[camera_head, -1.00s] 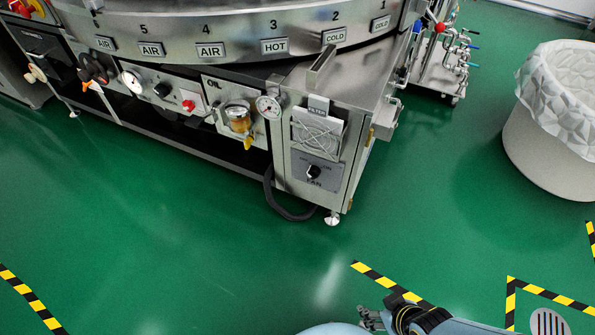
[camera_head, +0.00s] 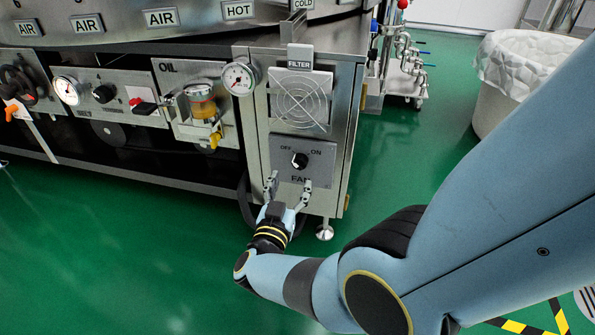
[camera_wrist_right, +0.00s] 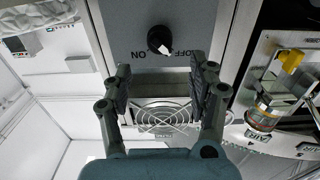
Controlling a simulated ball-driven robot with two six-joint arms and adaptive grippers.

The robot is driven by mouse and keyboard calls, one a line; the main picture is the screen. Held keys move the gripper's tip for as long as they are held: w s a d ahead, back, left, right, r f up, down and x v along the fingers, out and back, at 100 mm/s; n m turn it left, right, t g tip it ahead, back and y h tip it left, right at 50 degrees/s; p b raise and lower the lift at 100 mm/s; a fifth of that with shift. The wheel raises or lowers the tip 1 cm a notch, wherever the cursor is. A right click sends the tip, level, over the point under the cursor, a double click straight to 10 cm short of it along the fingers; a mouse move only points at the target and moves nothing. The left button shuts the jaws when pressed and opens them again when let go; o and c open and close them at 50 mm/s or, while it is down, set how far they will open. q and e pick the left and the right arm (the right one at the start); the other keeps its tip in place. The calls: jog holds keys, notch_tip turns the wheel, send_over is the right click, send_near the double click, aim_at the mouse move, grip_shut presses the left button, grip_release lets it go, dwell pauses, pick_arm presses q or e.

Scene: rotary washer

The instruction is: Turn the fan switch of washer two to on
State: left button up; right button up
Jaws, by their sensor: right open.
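The fan switch is a black round knob (camera_head: 299,160) with a white pointer mark, on a grey panel (camera_head: 322,178) labelled FAN, OFF at upper left and ON at upper right. It also shows in the right wrist view (camera_wrist_right: 159,39), upside down, its pointer towards the OFF label. My right gripper (camera_head: 290,186) is open and empty just below the knob in the head view. In the right wrist view its open fingers (camera_wrist_right: 161,78) stand apart, with the knob beyond the tips, roughly between their lines. I see no contact with the knob. My left gripper is not in view.
A filter grille (camera_head: 300,100) sits above the fan panel, and a pressure gauge (camera_head: 239,79) sticks out at its left. An oil unit (camera_head: 203,104) is further left. A white lined bin (camera_head: 515,62) stands at right. Green floor is open in front.

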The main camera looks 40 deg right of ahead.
aim_at(298, 166)
jog(key=b+x, duration=0.1)
jog(key=x, duration=0.5)
jog(key=shift+d+f, duration=0.15)
jog(key=shift+f, duration=0.05)
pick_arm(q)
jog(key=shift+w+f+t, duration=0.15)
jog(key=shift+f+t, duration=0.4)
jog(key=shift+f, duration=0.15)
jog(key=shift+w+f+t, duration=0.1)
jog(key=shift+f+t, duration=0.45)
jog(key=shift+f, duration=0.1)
pick_arm(e)
jog(key=shift+w+d+r, duration=0.15)
jog(key=shift+w+d, duration=0.35)
jog(key=c, duration=1.1)
